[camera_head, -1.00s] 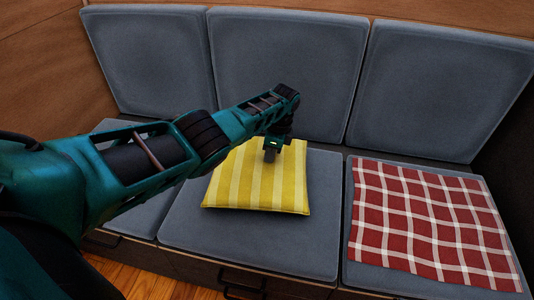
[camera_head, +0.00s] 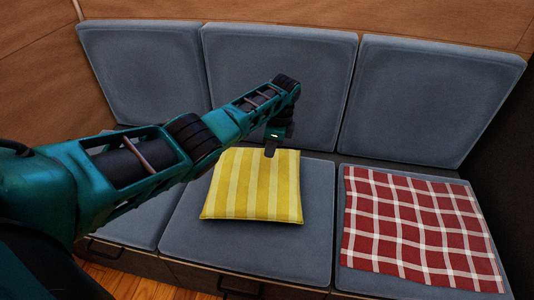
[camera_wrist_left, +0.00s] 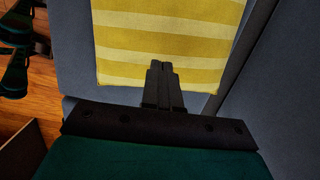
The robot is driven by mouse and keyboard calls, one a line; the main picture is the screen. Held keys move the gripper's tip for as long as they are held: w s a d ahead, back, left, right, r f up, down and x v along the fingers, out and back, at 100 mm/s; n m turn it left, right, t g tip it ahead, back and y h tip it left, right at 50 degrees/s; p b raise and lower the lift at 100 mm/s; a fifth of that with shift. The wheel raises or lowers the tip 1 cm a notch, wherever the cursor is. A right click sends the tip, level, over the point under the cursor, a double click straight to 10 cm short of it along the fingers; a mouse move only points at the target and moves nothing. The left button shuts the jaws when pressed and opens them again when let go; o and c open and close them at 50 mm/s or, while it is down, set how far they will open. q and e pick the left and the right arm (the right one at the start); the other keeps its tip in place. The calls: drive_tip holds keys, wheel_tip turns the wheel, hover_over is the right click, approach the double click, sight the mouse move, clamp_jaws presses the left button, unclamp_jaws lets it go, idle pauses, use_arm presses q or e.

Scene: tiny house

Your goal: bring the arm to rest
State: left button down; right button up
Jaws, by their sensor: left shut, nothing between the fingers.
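My left arm comes in from the left in the head view and reaches over the bench. My left gripper (camera_head: 270,150) is shut and empty, pointing down by the back edge of the yellow striped cushion (camera_head: 252,190). In the left wrist view its two fingers (camera_wrist_left: 162,66) are together, with the yellow cushion (camera_wrist_left: 170,30) beyond them. I cannot tell the exact gap between fingertips and cushion. My right gripper is not in view.
The cushion lies on the grey middle seat pad (camera_head: 240,250). A red and white checked cloth (camera_head: 420,230) lies on the right seat pad. Grey back cushions (camera_head: 280,80) stand behind. Wooden floor (camera_head: 130,285) shows at the lower left.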

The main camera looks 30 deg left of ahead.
use_arm(q)
wheel_tip(320, 180, up, 5)
drive_tip(key=p, duration=0.1)
drive_tip(key=s+d+f+n+t+p, duration=0.1)
drive_tip(key=s+d+f, duration=0.1)
drive_tip(key=d+f, duration=0.1)
drive_tip(key=s+d+f+n+t+h+p, duration=0.1)
drive_tip(key=s+d+f+p, duration=0.1)
drive_tip(key=s+d+f, duration=0.1)
drive_tip(key=s+d+f+n+t+h+p, duration=0.1)
drive_tip(key=s+d+f+t+p, duration=0.1)
drive_tip(key=d+f, duration=0.1)
drive_tip(key=shift+s+f, duration=0.3)
drive_tip(key=s+d+r+n+t+h+p, duration=0.1)
drive_tip(key=s+r+n+t+p, duration=0.2)
drive_tip(key=s+r, duration=0.3)
drive_tip(key=s+d+r+n+t+p, duration=0.1)
drive_tip(key=s+r+n+t+p, duration=0.2)
drive_tip(key=s, duration=0.9)
wheel_tip(320, 180, up, 3)
drive_tip(key=shift+s+f+n+t+h+p, duration=0.1)
drive_tip(key=shift+s+n+t+h+p, duration=0.3)
drive_tip(key=shift+n+t, duration=0.6)
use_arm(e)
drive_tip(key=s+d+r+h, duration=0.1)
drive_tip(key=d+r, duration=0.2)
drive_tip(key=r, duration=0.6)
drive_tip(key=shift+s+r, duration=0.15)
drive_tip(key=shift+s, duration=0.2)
